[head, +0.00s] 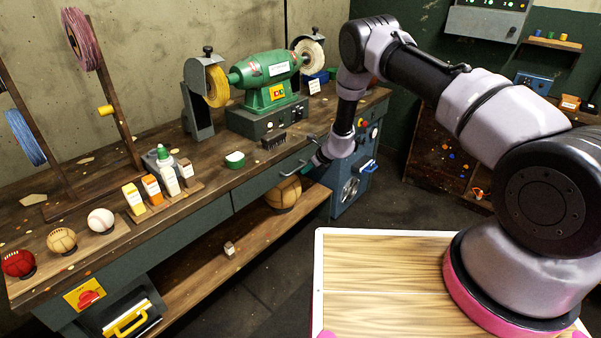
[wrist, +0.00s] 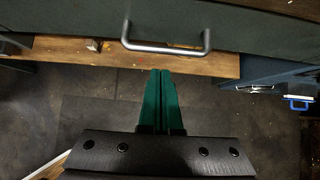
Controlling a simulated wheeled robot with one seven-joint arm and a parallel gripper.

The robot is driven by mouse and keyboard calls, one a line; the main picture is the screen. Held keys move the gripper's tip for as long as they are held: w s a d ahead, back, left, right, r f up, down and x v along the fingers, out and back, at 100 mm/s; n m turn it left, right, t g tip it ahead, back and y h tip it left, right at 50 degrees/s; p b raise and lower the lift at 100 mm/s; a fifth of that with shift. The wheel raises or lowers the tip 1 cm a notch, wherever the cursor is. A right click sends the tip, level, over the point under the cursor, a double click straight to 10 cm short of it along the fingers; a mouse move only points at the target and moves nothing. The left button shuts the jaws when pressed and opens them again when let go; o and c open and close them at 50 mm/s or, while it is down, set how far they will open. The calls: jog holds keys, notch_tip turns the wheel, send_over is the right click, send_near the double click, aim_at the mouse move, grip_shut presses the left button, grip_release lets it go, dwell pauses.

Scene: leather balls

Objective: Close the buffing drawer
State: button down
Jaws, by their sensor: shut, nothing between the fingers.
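The drawer (head: 255,188) has a grey-green front under the workbench top, below the green buffing machine (head: 268,80). Its metal bar handle (head: 293,169) is on the front. In the wrist view the drawer front (wrist: 70,28) spans the top, with the handle (wrist: 165,47) across it. How far the drawer stands out is hard to tell. My gripper (head: 314,163) is close to the handle, at its right in the head view. In the wrist view my green fingers (wrist: 161,72) are together and empty, their tips just below the handle and seemingly apart from it.
A lower shelf (head: 225,245) holds a brown ball (head: 283,194). The floor before the drawer is clear.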

jog(key=f+v, duration=0.1)
jog(key=v, duration=0.9)
notch_tip(320, 180, up, 24)
jog(key=s+d+n+y, duration=0.2)
jog(key=n, duration=0.3)
jog(key=s+d+r+n, duration=0.2)
jog(key=s+r+n, duration=0.15)
jog(key=r, duration=0.45)
jog(key=s+d+r+n, duration=0.25)
jog(key=s+r, duration=0.25)
jog(key=r, duration=0.3)
jog(key=s+d+r+n+t+h, duration=0.1)
jog(key=s+d+r+n+h, duration=0.1)
jog(key=s, duration=0.7)
jog(key=s+d+r+n+h, duration=0.2)
jog(key=s+d+r+n, duration=0.2)
jog(key=s+d, duration=0.5)
jog(key=s+d+r+n+t+h, duration=0.1)
jog(key=s+d+r+n, duration=0.3)
jog(key=s, duration=0.5)
notch_tip(320, 180, up, 2)
jog(key=shift+d+r+t+h, duration=0.1)
jog(key=shift+d+t+h, duration=0.2)
jog(key=shift+d+h, duration=0.45)
jog(key=shift+s+d, duration=0.1)
